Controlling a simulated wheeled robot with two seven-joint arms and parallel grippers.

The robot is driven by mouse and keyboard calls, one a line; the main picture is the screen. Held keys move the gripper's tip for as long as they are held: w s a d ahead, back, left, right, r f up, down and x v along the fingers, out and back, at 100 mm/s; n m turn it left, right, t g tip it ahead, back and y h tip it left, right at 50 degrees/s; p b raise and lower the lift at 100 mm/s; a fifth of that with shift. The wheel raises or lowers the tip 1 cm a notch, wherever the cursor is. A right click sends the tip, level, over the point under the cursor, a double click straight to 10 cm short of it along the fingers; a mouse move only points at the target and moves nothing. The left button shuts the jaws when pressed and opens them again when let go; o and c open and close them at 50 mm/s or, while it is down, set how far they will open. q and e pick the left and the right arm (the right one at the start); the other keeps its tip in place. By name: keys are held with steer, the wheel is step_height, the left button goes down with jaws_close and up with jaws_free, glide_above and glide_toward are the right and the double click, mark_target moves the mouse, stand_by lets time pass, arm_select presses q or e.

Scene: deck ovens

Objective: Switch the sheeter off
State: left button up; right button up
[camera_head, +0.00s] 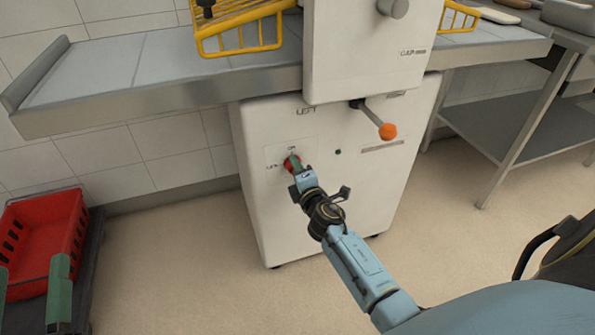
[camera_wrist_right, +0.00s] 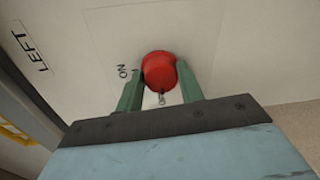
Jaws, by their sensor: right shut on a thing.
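The sheeter (camera_head: 345,220) is a white cabinet with a worktop crossing it. A red round knob (camera_head: 289,164) sits on its front panel, below the word LEFT. An ON mark stands just above the knob, and another small mark beside it is too small to read. My right gripper (camera_head: 293,162) reaches the knob from below right. In the right wrist view, its two green fingers are on either side of the red knob (camera_wrist_right: 159,70), shut on it. My left gripper (camera_head: 32,285) is at the lower left edge, its green fingers apart, in front of a red crate.
An orange-tipped lever (camera_head: 387,131) sticks out to the right above my right gripper. A yellow wire guard (camera_head: 240,30) stands on the worktop (camera_head: 150,95). A steel table (camera_head: 530,110) stands at right.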

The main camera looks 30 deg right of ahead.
stand_by(0.4)
arm_select(q)
steer(key=shift+f, duration=0.25)
arm_select(e)
steer(key=o, duration=1)
arm_select(q)
step_height(320, 180, down, 6)
steer(key=a+g+y+p, duration=0.1)
steer(key=g, duration=0.3)
steer(key=shift+w+y, duration=0.3)
arm_select(e)
steer(key=shift+v, duration=6.7)
steer(key=shift+d, duration=0.1)
